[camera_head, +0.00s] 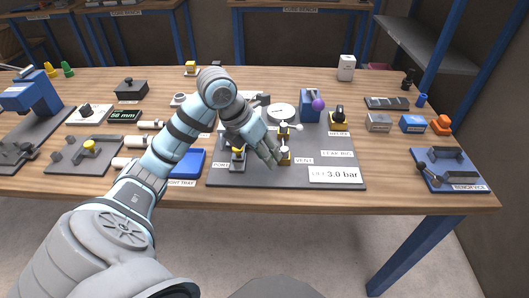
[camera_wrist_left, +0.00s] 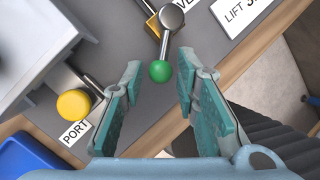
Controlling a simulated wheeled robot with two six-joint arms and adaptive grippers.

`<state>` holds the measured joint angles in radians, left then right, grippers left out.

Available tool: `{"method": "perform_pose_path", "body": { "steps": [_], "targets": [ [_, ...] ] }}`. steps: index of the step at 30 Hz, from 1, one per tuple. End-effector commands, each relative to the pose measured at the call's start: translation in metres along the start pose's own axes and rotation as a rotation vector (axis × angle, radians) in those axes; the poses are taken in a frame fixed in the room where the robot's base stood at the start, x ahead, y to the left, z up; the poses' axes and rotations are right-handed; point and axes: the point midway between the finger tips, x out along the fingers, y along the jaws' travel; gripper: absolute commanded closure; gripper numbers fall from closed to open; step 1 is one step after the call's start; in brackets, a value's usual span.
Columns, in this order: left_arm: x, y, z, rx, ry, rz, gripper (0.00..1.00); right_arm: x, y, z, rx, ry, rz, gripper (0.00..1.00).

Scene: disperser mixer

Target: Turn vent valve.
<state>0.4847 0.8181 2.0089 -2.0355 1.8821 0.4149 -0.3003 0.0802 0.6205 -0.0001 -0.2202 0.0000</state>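The vent valve is a metal hub (camera_wrist_left: 172,17) on a brass body, with a lever ending in a green ball (camera_wrist_left: 159,71). In the head view the vent valve (camera_head: 285,157) stands near the front of the dark rig plate (camera_head: 340,184), beside the VENT label (camera_head: 303,161). My left gripper (camera_head: 275,159) is over it, partly hiding it. In the left wrist view my left gripper (camera_wrist_left: 158,73) is open, its teal-padded fingers on either side of the green ball, with gaps between. I cannot tell the height difference. My right gripper is not in view.
The port valve with a yellow knob (camera_wrist_left: 73,104) is left of the vent valve; it also shows in the head view (camera_head: 238,156). A blue tray (camera_head: 187,162) is left of the plate.

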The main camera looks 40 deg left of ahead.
Motion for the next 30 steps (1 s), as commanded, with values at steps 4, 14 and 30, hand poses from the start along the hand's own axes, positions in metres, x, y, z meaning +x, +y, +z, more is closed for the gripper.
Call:
{"method": "perform_pose_path", "body": {
  "steps": [4,14,30],
  "targets": [
    [0.000,0.000,0.000,0.000,0.000,-0.001,1.00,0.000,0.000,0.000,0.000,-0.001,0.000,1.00],
    [-0.001,0.013,0.006,0.206,0.047,-0.090,1.00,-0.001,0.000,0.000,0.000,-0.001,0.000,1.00],
    [0.000,0.025,0.015,0.445,0.091,-0.183,0.76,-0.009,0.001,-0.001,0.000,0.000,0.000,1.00]
  ]
}}
